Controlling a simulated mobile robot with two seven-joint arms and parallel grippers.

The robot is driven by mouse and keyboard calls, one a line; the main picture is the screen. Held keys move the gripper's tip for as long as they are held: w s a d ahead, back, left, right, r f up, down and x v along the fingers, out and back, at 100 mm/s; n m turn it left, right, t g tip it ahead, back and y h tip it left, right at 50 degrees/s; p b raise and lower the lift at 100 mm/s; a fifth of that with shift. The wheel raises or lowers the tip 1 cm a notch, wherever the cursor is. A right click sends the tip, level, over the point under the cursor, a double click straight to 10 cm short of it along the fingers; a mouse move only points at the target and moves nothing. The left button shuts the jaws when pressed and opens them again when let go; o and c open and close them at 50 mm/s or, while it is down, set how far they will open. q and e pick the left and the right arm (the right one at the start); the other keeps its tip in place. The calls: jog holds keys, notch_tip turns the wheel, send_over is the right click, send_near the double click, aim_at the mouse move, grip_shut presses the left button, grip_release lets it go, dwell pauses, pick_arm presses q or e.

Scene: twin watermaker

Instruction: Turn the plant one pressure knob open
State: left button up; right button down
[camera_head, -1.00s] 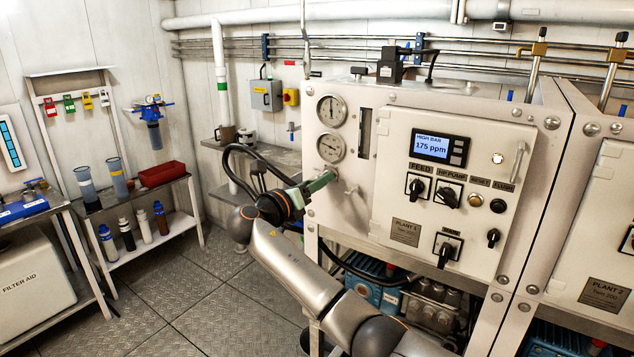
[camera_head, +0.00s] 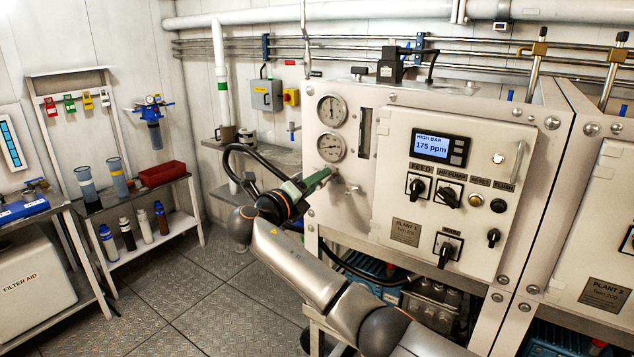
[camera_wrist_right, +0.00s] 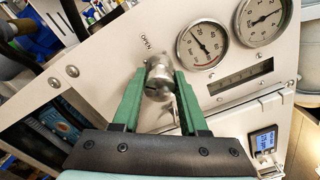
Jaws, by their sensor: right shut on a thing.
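The plant one pressure knob (camera_wrist_right: 158,80) is a round metal knob on the white panel, beside the "OPEN" lettering in the right wrist view. My right gripper (camera_wrist_right: 160,88) has green fingers, one on each side of the knob, and is shut on it. In the head view my right gripper (camera_head: 318,181) reaches the panel (camera_head: 372,215) just below the lower gauge, and its fingers hide most of the knob. Two round gauges, the upper (camera_head: 332,110) and the lower (camera_head: 331,147), sit above it. The "PLANT 1" plate (camera_head: 405,231) is to the right. My left gripper is not in view.
The display (camera_head: 432,146) reads "HIGH BAR 175 ppm". Black rotary switches (camera_head: 449,196) and a door handle lie right of my gripper. A black hose (camera_head: 245,150) loops behind my wrist. Shelves with bottles (camera_head: 125,233) stand at left, with open floor (camera_head: 190,300) between.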

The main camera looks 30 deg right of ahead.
dwell(0.3)
jog(key=shift+c, duration=2.2)
grip_release()
jog(key=shift+a, duration=0.1)
jog(key=v, duration=1.2)
jog(key=shift+b, duration=0.45)
jog(key=shift+s+a+f, duration=0.15)
